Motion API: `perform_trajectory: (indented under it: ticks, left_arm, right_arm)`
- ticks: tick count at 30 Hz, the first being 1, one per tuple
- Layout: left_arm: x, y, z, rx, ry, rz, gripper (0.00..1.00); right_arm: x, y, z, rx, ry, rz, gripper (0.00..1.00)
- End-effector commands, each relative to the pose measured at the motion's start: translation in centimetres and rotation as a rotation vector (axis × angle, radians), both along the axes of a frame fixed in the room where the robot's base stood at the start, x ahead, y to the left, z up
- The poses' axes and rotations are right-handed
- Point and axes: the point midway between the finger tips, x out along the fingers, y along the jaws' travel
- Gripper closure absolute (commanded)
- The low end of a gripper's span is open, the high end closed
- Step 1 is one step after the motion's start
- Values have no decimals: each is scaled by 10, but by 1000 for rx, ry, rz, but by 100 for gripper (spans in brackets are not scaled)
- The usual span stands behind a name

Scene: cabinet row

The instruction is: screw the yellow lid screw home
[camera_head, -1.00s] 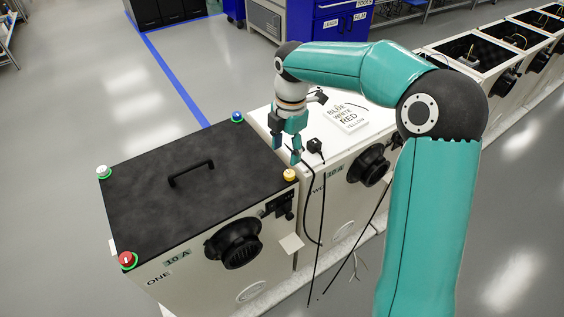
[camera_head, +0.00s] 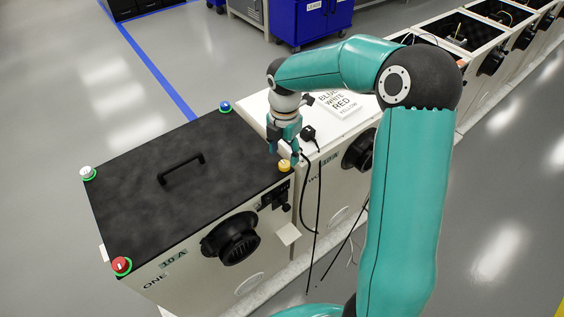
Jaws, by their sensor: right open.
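The yellow lid screw (camera_head: 285,165) sits at the near right corner of the black lid (camera_head: 150,195) on cabinet ONE. My right gripper (camera_head: 283,152) points down just above and behind the yellow screw, with its fingers open. Whether the fingertips touch the screw is too small to tell. My left gripper is not in view.
A black handle (camera_head: 181,168) stands up from the lid. Cabinet TWO (camera_head: 335,150) adjoins on the right, carrying a colour-order sheet (camera_head: 341,101) and a black plug (camera_head: 308,132). Black cables (camera_head: 318,220) hang down its front. More open cabinets (camera_head: 470,35) run to the upper right.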

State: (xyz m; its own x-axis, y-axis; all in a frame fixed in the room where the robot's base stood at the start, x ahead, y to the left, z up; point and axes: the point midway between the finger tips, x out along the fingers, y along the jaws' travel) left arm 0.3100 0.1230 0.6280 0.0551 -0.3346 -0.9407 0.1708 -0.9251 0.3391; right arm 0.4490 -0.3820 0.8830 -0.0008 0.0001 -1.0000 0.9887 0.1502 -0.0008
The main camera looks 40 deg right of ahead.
Motion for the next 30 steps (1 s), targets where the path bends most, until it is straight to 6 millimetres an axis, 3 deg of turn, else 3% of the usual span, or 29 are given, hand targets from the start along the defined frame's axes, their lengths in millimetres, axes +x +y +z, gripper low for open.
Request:
perform_trajectory:
  ticks: [3, 7, 19, 30]
  left_arm:
    - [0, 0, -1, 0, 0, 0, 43]
    - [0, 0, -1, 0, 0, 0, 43]
    - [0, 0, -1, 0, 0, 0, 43]
    - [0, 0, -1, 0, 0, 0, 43]
  right_arm:
    - [-1, 0, -21, 0, 4, -1, 43]
    - [-1, 0, -33, 1, 1, 0, 43]
    - [-1, -1, -40, 0, 0, -1, 43]
    - [0, -1, -40, 0, -1, -1, 100]
